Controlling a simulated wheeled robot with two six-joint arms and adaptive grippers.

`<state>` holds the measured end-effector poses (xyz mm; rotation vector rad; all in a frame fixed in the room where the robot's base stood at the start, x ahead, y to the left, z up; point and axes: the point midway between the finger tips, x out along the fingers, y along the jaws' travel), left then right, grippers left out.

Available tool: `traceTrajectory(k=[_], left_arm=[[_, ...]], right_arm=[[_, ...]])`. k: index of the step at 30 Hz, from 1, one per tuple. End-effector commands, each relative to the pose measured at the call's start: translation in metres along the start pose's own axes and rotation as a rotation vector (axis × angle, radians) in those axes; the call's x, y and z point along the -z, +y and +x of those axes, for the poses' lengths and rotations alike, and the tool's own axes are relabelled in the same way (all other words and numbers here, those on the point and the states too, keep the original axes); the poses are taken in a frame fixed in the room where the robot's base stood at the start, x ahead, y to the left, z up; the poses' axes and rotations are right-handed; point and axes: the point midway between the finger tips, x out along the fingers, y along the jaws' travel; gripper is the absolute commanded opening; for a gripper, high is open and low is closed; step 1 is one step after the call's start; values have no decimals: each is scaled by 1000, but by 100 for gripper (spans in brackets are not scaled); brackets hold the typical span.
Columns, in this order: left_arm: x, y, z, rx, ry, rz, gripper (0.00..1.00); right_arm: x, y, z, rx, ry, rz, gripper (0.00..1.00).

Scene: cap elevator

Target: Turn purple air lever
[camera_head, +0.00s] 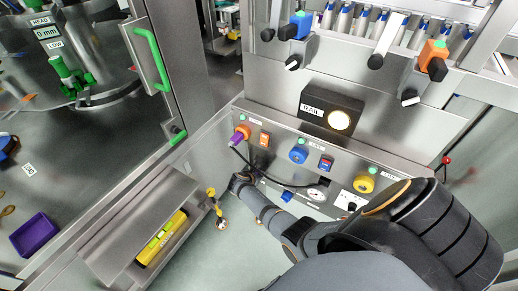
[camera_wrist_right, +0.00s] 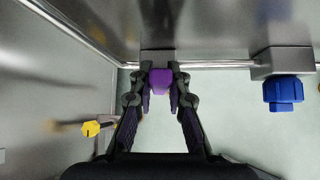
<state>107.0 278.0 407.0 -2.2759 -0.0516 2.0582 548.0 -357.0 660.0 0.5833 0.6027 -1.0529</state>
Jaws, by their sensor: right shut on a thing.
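The purple air lever (camera_wrist_right: 160,80) is a small purple block that sticks out from a grey fitting on the metal wall in the right wrist view. My right gripper (camera_wrist_right: 160,84) has one finger on each side of it and is shut on it. In the head view, my right gripper (camera_head: 238,182) is low at the left end of the control panel (camera_head: 330,158), and it hides the purple lever there. My left gripper is not in view.
A blue lever (camera_wrist_right: 284,92) is to the right of my right gripper, and a yellow valve handle (camera_wrist_right: 90,128) to its left. Above, the panel carries a purple knob (camera_head: 240,135), a blue knob (camera_head: 298,155) and a yellow knob (camera_head: 364,184). A steel trough (camera_head: 120,225) stands left.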

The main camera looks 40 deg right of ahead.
Motion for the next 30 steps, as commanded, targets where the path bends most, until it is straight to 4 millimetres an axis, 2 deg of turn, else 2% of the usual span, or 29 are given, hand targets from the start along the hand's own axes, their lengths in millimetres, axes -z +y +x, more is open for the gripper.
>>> traceTrajectory(k=[12,27,28,30], left_arm=[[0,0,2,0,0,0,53],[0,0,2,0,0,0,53],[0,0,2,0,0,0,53],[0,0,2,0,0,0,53]], right_arm=[[1,8,1,107,0,-108,0],[2,8,1,119,1,-119,0],[2,8,1,118,1,-119,20],[1,8,1,118,1,-118,29]])
